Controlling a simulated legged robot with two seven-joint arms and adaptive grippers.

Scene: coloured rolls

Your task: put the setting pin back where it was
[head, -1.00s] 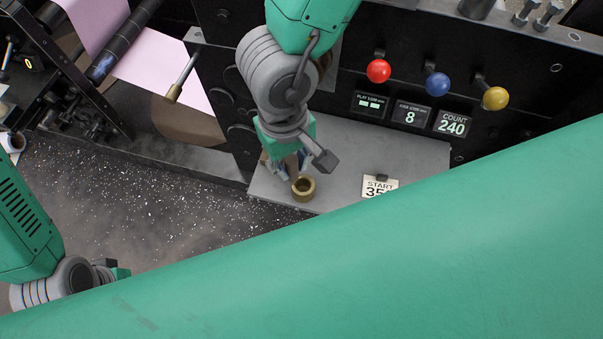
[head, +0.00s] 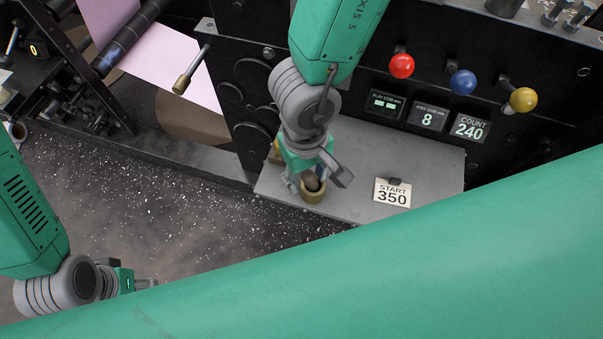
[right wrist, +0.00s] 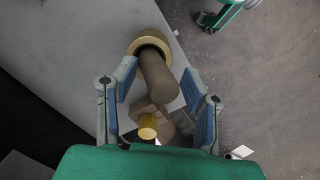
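The setting pin, a dull brown cylinder (right wrist: 160,80), stands with one end in or at a brass ring-shaped cup (right wrist: 147,41) on the grey shelf; how deep it sits I cannot tell. In the head view the brass cup (head: 313,197) is near the shelf's front edge, with the dark pin top (head: 312,182) in its mouth. My right gripper (right wrist: 160,85) is open, its blue-padded fingers on either side of the pin with gaps showing. It also shows over the cup in the head view (head: 315,179). My left gripper (head: 146,284) is at the lower left, away from the shelf; its fingers are mostly hidden.
The grey shelf (head: 390,150) carries a START 350 card (head: 392,192) right of the cup. Red (head: 402,66), blue (head: 462,82) and yellow (head: 523,99) knobs stick out above. A brown block with a yellow end (right wrist: 147,126) lies close by the right fingers.

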